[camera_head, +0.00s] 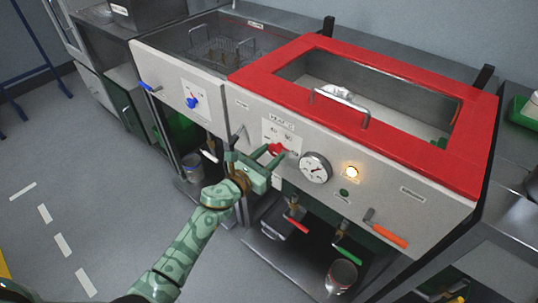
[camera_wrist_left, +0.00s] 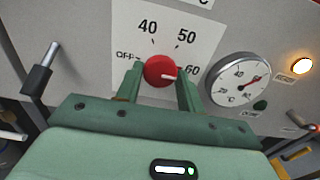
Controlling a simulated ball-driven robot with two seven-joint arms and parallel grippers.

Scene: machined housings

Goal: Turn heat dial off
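The red heat dial (camera_head: 275,148) sits on the front panel of the red-topped machine. In the left wrist view the dial (camera_wrist_left: 158,71) has a white mark pointing right, towards 60. "OFF" is printed at its left, with 40 and 50 above. My left gripper (camera_head: 271,156) is at the dial. In the left wrist view its two green fingers stand on either side of the dial and look open; I cannot tell whether they touch it. My right gripper is not in view.
A round gauge (camera_head: 316,167) and a lit lamp (camera_head: 351,172) are right of the dial. A black-handled lever (camera_wrist_left: 40,70) sticks out to its left. Red-, green- and orange-handled levers (camera_head: 386,232) are below and right. A neighbouring unit has a blue dial (camera_head: 192,102).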

